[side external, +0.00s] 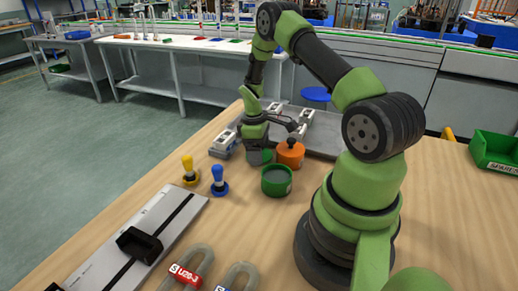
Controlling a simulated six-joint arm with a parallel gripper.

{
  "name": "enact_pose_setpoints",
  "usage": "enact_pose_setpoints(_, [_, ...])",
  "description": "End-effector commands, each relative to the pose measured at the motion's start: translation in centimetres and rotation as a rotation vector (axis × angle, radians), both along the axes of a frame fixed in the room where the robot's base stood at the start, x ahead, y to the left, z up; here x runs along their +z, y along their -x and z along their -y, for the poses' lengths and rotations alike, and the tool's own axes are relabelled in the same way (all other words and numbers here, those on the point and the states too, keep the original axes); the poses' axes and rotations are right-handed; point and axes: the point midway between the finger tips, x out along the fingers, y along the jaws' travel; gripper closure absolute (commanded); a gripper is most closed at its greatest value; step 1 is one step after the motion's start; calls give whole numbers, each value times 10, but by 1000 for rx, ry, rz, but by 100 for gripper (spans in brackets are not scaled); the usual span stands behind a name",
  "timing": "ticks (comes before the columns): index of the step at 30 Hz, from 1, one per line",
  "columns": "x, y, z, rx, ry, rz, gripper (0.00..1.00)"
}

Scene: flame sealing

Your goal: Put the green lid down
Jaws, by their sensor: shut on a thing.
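My gripper (258,151) points down just left of the orange pot and behind the green pot. It is shut on a small dark green piece (266,157), which looks like the green lid; the piece is partly hidden by the fingers. The green pot (277,182) stands on the wooden table with its dark round top showing and no knob on it. The orange pot (290,157) has an orange lid with a black knob and stands close to the right of my gripper. I cannot tell whether the held piece touches the table.
A grey tray (325,135) with white fixtures lies behind the pots. A yellow stamp (189,172) and a blue stamp (219,182) stand to the left. A grey rail plate (115,250) and padlock-like loops (187,270) lie in front. A green bin (495,152) stands far right.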

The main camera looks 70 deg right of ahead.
Motion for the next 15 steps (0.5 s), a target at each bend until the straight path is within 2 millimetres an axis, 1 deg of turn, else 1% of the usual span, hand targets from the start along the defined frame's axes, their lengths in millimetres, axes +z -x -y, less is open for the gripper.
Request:
enact_pose_setpoints(8, [-3,0,0,0,-1,-1,42])
enact_pose_setpoints(9, [-2,0,0,0,-1,-1,11])
enact_pose_setpoints(10, [-2,0,0,0,-1,-1,4])
enact_pose_setpoints(11, [-2,0,0,0,-1,-1,0])
enact_pose_setpoints(15, [-2,0,0,0,-1,-1,0])
